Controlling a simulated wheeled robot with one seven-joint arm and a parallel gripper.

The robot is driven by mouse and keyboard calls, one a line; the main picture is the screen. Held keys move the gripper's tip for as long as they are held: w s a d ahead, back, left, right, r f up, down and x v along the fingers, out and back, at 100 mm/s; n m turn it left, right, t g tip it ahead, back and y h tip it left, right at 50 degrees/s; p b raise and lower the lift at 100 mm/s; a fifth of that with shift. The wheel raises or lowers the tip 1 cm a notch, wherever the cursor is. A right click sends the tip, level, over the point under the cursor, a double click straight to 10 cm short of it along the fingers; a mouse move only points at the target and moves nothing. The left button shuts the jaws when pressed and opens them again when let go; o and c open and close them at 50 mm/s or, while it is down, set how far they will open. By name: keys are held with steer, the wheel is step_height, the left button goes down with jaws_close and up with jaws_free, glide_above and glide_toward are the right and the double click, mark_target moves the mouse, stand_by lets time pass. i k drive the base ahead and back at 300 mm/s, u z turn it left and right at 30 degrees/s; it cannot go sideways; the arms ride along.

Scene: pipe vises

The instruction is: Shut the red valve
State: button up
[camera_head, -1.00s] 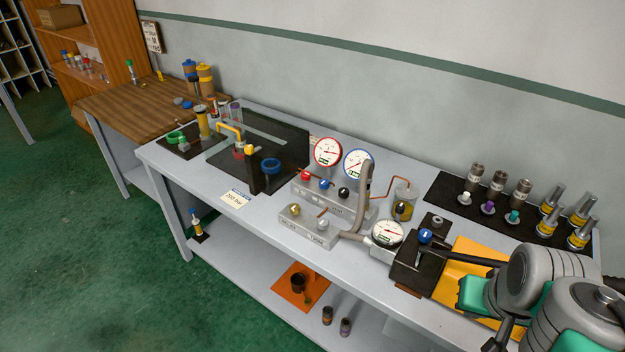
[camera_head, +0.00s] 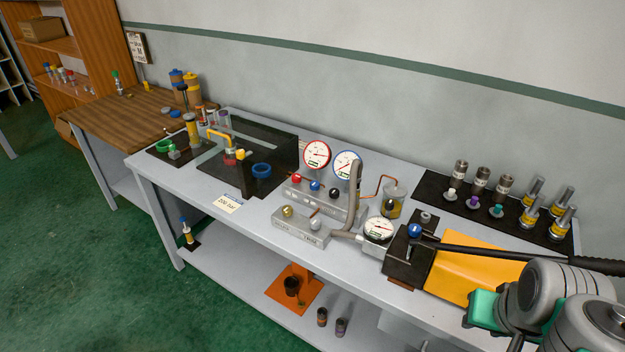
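The red valve is a small red knob (camera_head: 296,178) on the left of the grey manifold block (camera_head: 323,200), below the red-rimmed gauge (camera_head: 317,154). A blue knob (camera_head: 315,186) and a black knob (camera_head: 334,192) stand to its right on the same block. Whether the red valve is open or shut does not show. My grey and teal arm fills the lower right corner, well to the right of the valve. My gripper is outside the view.
A blue-rimmed gauge (camera_head: 346,167) and a grey hose (camera_head: 354,200) stand right of the valve. A hand pump (camera_head: 409,262) with a long black handle lies at right. A black fixture (camera_head: 262,165) stands at left.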

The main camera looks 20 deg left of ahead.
mark_target(296, 177)
steer(key=z, duration=0.45)
steer(key=k, duration=1.1)
steer(key=u, duration=0.4)
steer(key=i, duration=0.7)
steer(key=u, duration=1.3)
steer(key=i, duration=0.85)
steer(key=u, duration=0.5)
steer(key=i, duration=1)
steer(key=z, duration=0.05)
